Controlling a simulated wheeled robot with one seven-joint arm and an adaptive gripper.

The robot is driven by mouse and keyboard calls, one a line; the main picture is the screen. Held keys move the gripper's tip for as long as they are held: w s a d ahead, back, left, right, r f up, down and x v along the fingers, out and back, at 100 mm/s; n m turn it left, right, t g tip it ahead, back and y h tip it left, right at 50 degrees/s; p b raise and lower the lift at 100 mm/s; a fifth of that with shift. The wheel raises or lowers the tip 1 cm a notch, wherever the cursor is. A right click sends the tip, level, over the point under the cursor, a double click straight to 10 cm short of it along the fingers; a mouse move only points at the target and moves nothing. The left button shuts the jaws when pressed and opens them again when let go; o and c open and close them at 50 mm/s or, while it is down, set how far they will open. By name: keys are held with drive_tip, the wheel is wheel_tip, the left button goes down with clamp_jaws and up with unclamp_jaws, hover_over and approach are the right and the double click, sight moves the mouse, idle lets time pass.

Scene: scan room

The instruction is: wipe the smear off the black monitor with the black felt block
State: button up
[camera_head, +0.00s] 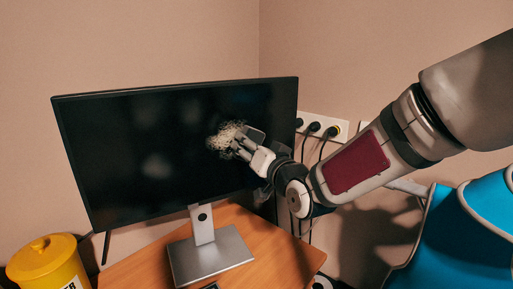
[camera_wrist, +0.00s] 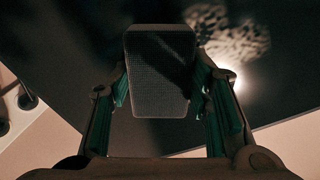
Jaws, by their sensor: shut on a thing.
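The black monitor (camera_head: 130,150) stands on a silver foot on the wooden desk. A pale, speckled smear (camera_head: 222,134) is on the right half of its screen, and the smear (camera_wrist: 232,36) shows at the upper right in the wrist view. My gripper (camera_head: 246,143) is in front of the screen at the smear's right side. It is shut on the black felt block (camera_wrist: 160,72), which sits between the green-padded fingers. The block (camera_head: 256,133) covers or borders the smear's right edge. I cannot tell whether the block touches the screen.
A yellow lidded bin (camera_head: 42,262) stands at the lower left. A white socket strip (camera_head: 322,124) with black plugs and cables is on the wall right of the monitor. A blue chair (camera_head: 465,235) is at the lower right. The wooden desk (camera_head: 275,250) is bare at the front right.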

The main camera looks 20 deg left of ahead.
sight(263, 134)
drive_tip(key=shift+s+a+b, duration=1.35)
drive_tip(key=shift+s+a, duration=2.25)
drive_tip(key=shift+s, duration=0.2)
drive_tip(key=shift+r+p, duration=0.7)
drive_tip(key=shift+r, duration=0.7)
drive_tip(key=shift+w+d+b, duration=0.95)
drive_tip(key=shift+w+d, duration=0.25)
drive_tip(key=shift+w, duration=0.2)
drive_tip(key=shift+w+d+b, duration=0.75)
drive_tip(key=shift+w+d, duration=0.9)
drive_tip(key=shift+d, duration=0.05)
drive_tip(key=shift+w+d, duration=1.9)
drive_tip(key=shift+a, duration=0.1)
